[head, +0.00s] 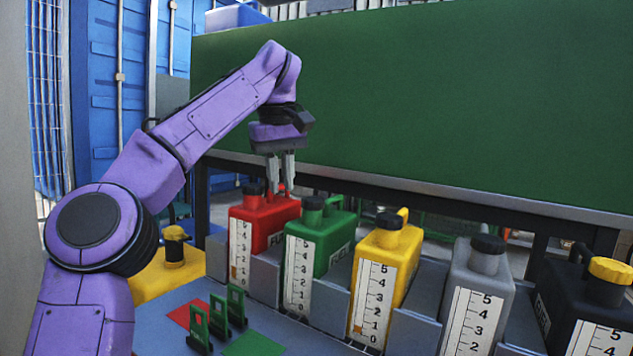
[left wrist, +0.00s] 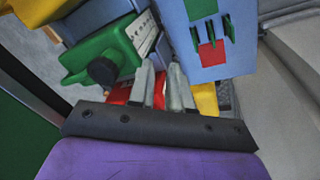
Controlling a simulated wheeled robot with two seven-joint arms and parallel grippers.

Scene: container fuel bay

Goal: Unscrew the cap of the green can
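The green can (head: 332,239) stands upright in the row, second from the left, with its dark cap (head: 312,203) on its neck. In the left wrist view the green can (left wrist: 92,50) and its cap (left wrist: 102,71) lie left of the fingers. My left gripper (head: 282,183) points down above the red can (head: 270,221), left of and apart from the green cap. Its fingers (left wrist: 162,66) stand apart with nothing held. The fingers partly hide the red can in the left wrist view. My right gripper is not in view.
A yellow can (head: 405,248), a grey can (head: 490,268) and a black can with a yellow cap (head: 610,271) stand to the right. Grey dividers separate the cans. Green upright clips (head: 217,318) stand in front. A large green panel (head: 430,100) rises behind.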

